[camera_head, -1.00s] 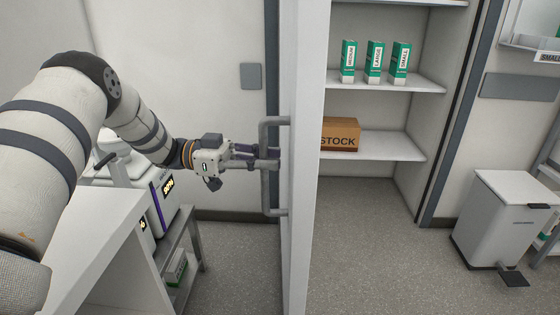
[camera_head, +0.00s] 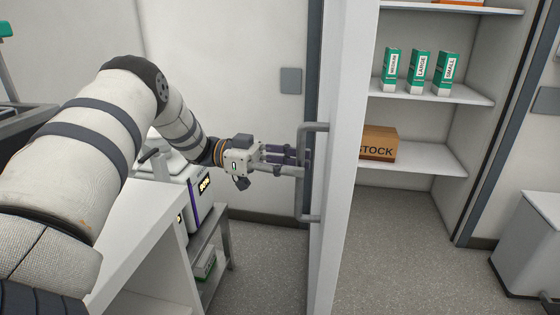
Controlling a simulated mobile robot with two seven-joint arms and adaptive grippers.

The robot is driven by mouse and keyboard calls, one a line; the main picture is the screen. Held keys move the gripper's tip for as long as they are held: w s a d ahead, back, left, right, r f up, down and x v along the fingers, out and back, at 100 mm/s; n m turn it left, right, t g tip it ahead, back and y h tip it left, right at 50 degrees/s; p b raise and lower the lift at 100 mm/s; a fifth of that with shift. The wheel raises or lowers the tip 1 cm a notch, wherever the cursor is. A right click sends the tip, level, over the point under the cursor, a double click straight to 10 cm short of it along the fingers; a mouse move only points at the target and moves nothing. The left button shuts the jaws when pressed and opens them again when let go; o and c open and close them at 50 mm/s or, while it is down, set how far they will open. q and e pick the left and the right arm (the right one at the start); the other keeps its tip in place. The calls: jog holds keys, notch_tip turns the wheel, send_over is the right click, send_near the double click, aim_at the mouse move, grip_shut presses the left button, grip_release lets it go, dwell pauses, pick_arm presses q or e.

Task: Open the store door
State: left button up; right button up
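The store door (camera_head: 342,160) is a tall white panel, seen almost edge-on, and it stands open with the shelved store showing to its right. A grey bar handle (camera_head: 302,200) is fixed on the door's left face. My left gripper (camera_head: 298,162) reaches in from the left at the handle's mid-height. Its dark fingers are closed around the vertical bar, and the bar partly hides their tips. My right gripper is not in view.
Inside the store, shelves (camera_head: 440,165) hold green-and-white boxes (camera_head: 419,73) and a brown STOCK carton (camera_head: 379,144). A white bin (camera_head: 530,240) stands at the right. A white bench (camera_head: 140,220) and metal stand (camera_head: 228,240) are at the left. Floor (camera_head: 400,260) in the doorway is clear.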

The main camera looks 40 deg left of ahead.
pick_arm(q)
jog(key=v, duration=1)
jog(key=shift+a, duration=0.15)
